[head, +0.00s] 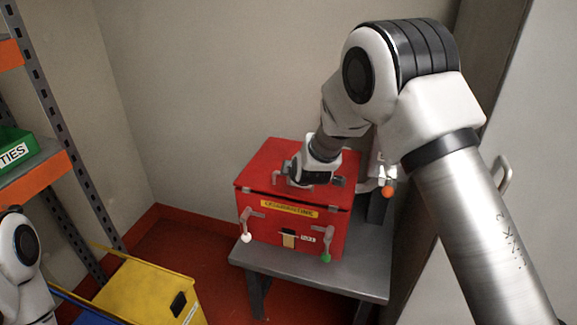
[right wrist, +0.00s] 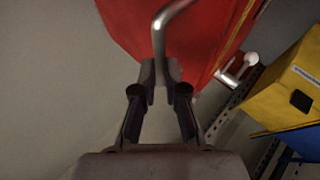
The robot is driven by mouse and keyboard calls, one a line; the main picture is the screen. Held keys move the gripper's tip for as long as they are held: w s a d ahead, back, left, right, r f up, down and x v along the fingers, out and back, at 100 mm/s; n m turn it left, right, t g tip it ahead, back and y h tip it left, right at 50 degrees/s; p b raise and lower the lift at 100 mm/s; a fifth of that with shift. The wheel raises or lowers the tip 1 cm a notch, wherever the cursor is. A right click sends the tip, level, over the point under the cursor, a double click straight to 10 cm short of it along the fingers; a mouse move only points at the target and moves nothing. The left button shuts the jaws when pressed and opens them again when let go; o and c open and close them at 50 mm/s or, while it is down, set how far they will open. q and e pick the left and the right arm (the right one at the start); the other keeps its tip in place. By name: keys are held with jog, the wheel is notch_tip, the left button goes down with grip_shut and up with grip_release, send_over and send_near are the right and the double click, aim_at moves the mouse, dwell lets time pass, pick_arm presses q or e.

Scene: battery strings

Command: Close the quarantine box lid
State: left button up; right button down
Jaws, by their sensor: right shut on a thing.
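The red quarantine box (head: 278,222) stands on a grey metal table in the head view. Its red lid (head: 257,165) lies over the top, flat or nearly so; a dark seam runs along its front edge, and I cannot tell whether it is fully seated. My right gripper (right wrist: 160,72) is shut on a bent metal handle (right wrist: 160,28) against the red surface. In the head view my right arm reaches down onto the lid, hiding part of it and the fingertips. Of my left arm, only a link shows; its gripper is out of view.
The front latches end in a white knob (head: 246,238) and a green knob (head: 326,258). An orange knob (head: 388,191) is at the right. The grey table (head: 350,275) has bare room in front. A yellow bin (head: 140,290) and a shelf with a green bin (head: 15,148) stand left.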

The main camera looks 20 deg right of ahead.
aim_at(290, 189)
jog(key=shift+s+a+f, duration=0.1)
jog(key=shift+s+f, duration=0.1)
jog(key=shift+f, duration=0.35)
jog(key=shift+s+a+f, duration=0.1)
jog(key=shift+s+f, duration=0.05)
jog(key=shift+f, duration=0.35)
jog(key=shift+s+f+b, duration=0.4)
jog(key=shift+s+f, duration=0.1)
jog(key=shift+f, duration=0.3)
jog(key=c, duration=1.4)
grip_release()
jog(key=shift+c, duration=0.2)
jog(key=shift+o, duration=1.2)
jog(key=shift+w+a+f, duration=0.1)
jog(key=shift+a, duration=0.1)
jog(key=shift+w+f, duration=0.1)
